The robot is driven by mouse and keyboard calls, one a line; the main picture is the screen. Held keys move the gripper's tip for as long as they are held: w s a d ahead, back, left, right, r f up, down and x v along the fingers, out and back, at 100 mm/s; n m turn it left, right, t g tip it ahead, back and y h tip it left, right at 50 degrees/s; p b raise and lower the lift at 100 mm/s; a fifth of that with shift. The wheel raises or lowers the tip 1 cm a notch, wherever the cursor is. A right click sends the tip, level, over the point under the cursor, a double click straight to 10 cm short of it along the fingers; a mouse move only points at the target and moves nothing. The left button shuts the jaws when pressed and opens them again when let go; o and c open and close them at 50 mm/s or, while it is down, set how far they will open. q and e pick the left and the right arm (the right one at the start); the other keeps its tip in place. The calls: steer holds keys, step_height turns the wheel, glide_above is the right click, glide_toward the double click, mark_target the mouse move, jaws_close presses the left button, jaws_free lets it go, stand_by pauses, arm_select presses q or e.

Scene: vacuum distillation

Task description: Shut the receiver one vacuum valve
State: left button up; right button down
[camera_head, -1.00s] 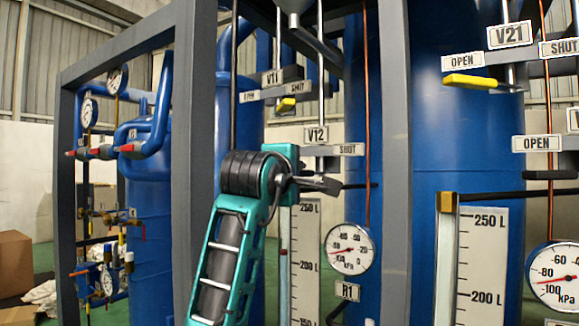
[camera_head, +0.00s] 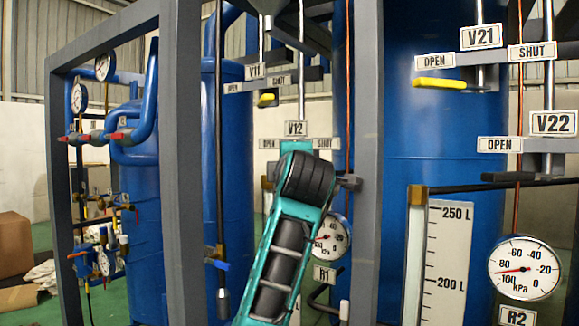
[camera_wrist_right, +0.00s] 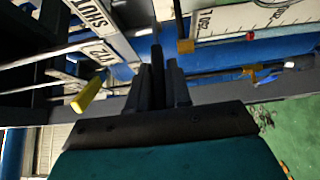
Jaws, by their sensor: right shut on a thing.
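The V12 valve label (camera_head: 295,128) hangs above R1's gauge (camera_head: 331,238), with OPEN on its left and a SHUT label (camera_head: 322,143) on its right. My right gripper (camera_head: 348,182) is just below that SHUT label, its teal wrist hiding most of the valve. In the right wrist view my right gripper (camera_wrist_right: 165,85) is shut on a black valve handle (camera_wrist_right: 157,65), with the SHUT label (camera_wrist_right: 92,14) and V12 label (camera_wrist_right: 102,53) beside it. The handle's exact angle is hard to tell in the head view. My left gripper is not in view.
V11 with a yellow handle (camera_head: 267,99) is above left. V21's yellow handle (camera_head: 440,84) and V22's black handle (camera_head: 520,177) are to the right. Grey frame posts (camera_head: 368,100) stand close to my arm. A level scale (camera_head: 446,265) stands right of the post.

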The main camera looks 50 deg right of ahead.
steer(key=c, duration=1.1)
jaws_free()
steer(key=shift+c, duration=0.2)
arm_select(q)
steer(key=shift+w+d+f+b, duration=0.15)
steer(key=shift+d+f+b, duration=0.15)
steer(key=shift+b, duration=0.55)
arm_select(e)
steer(key=v, duration=1.3)
